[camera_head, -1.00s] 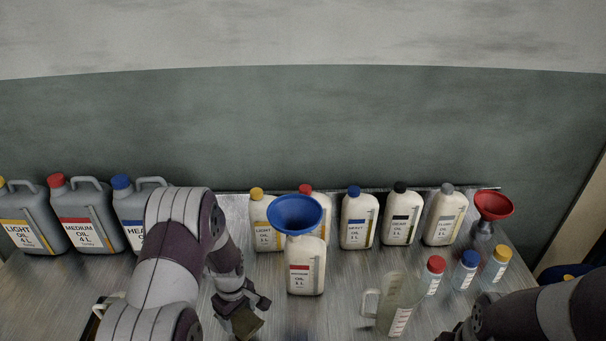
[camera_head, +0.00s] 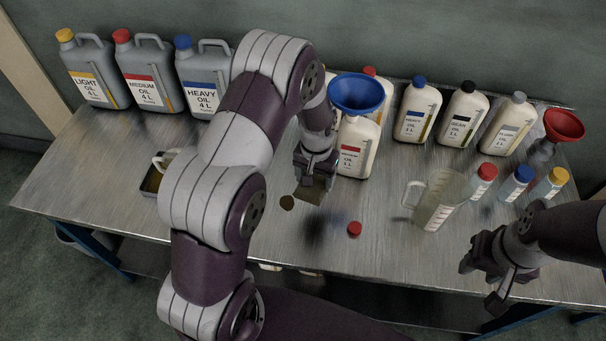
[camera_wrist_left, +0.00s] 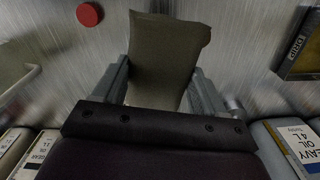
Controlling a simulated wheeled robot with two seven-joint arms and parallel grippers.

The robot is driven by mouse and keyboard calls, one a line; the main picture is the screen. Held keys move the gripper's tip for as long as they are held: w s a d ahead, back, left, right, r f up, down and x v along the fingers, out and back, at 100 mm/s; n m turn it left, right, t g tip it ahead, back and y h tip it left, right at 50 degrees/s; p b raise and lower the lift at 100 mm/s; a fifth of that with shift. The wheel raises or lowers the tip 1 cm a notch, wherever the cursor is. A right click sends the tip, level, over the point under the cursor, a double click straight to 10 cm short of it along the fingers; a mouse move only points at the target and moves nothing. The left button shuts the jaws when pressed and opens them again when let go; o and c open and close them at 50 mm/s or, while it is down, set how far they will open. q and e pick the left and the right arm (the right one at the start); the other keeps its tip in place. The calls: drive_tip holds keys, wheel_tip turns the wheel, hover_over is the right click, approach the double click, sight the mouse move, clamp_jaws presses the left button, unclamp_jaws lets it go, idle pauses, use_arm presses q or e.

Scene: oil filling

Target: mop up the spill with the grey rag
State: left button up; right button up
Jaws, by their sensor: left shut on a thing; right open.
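The grey rag (camera_head: 311,193) looks olive-grey and hangs from my left gripper (camera_head: 317,172), which is shut on it just above the table. In the left wrist view the rag (camera_wrist_left: 168,58) spreads stiffly out between the two fingers (camera_wrist_left: 158,90). A small dark brown spot (camera_head: 287,202), which looks like the spill, lies on the table just left of and below the rag. In the wrist view I cannot make the spot out. My right gripper (camera_head: 482,283) is open and empty over the table's front right edge.
A red cap (camera_head: 354,229) lies right of the spot. A medium oil bottle (camera_head: 355,150) with a blue funnel (camera_head: 356,92) stands close beside my left gripper. A clear jug (camera_head: 437,203) stands to the right. A small tray (camera_head: 149,183) sits at left. Large cans (camera_head: 148,82) line the back.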

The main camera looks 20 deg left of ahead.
use_arm(q)
drive_tip(key=shift+a+f, duration=0.1)
drive_tip(key=shift+f, duration=0.1)
drive_tip(key=b, duration=0.7)
hover_over(287, 203)
wheel_tip(287, 203, down, 6)
drive_tip(key=shift+w, duration=0.1)
drive_tip(key=shift+a+f+b, duration=0.1)
drive_tip(key=shift+b, duration=0.25)
wheel_tip(287, 203, down, 5)
drive_tip(key=b, duration=0.4)
drive_tip(key=shift+r, duration=0.3)
drive_tip(key=shift+f, duration=0.45)
